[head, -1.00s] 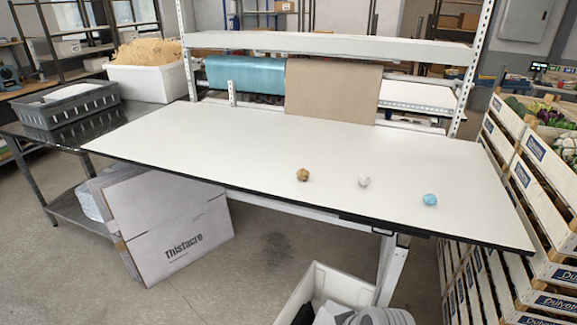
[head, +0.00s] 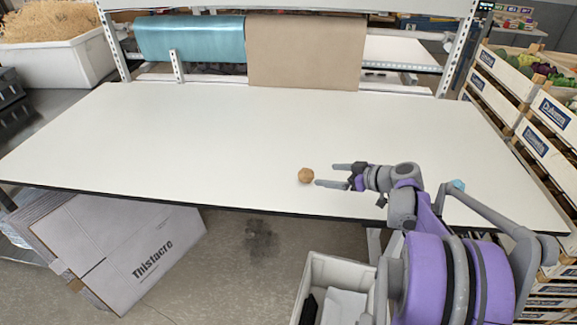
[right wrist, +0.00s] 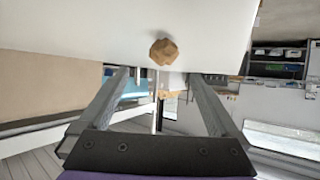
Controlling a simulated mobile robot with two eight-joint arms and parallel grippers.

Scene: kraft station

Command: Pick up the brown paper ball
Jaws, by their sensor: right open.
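The brown paper ball (head: 306,175) lies on the white table (head: 200,140) near its front edge. My right gripper (head: 326,175) is open, with its two fingers pointing left toward the ball. The ball sits just beyond the fingertips, and nothing is between the fingers. In the right wrist view the brown paper ball (right wrist: 163,51) shows ahead of the gap between the open fingers (right wrist: 159,77), apart from both. My left gripper is out of view.
A blue paper ball (head: 457,184) shows partly behind my right arm. The white ball is not visible now. Wooden crates (head: 530,125) stand at the right. A white bin (head: 340,268) is below the table's front. The table's left and middle are clear.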

